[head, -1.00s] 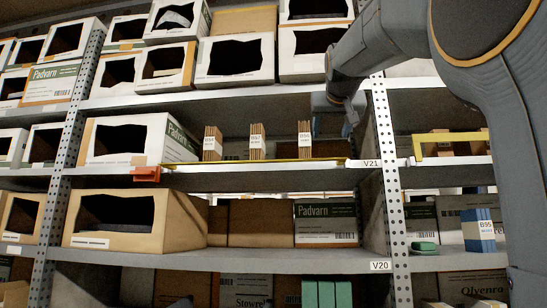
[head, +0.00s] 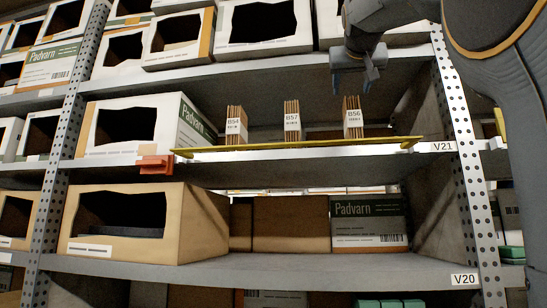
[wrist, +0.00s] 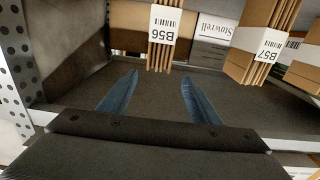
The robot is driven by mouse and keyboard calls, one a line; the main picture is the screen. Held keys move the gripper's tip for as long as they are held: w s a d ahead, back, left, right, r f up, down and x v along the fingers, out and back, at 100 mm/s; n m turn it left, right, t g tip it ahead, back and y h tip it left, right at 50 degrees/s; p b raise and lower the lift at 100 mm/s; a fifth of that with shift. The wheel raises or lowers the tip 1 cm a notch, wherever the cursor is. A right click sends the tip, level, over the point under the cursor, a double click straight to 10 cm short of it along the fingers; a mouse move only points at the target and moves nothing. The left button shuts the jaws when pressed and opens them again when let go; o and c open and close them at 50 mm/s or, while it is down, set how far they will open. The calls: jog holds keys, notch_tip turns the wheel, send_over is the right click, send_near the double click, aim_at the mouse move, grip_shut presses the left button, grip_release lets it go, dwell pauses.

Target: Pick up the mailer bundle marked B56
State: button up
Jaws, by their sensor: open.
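The mailer bundle marked B56 (head: 353,119) stands upright on the shelf labelled V21, the rightmost of three bundles in the head view. It is a stack of brown cardboard mailers with a white label band. In the wrist view the B56 bundle (wrist: 163,38) shows upside down, beyond the fingertips and a little right of the middle between them. My gripper (head: 361,82) is above and slightly right of the bundle in the head view. Its two blue fingers (wrist: 160,82) are apart, with nothing between them.
Bundles B57 (head: 292,122) and B54 (head: 235,125) stand to the left on the same shelf. A yellow bar (head: 300,147) runs along the shelf's front edge. A perforated upright (head: 462,150) stands at the right. A white open box (head: 135,135) stands at the left.

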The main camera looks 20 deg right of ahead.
aim_at(351, 98)
jog(key=shift+f+p+x, duration=0.15)
jog(key=shift+p+x, duration=0.85)
jog(key=shift+x, duration=0.65)
jog(key=shift+f+p+x, duration=0.15)
jog(key=shift+p+x, duration=0.85)
jog(key=shift+x, duration=0.65)
jog(key=shift+s+d, duration=0.1)
jog(key=shift+d, duration=0.1)
grip_shut()
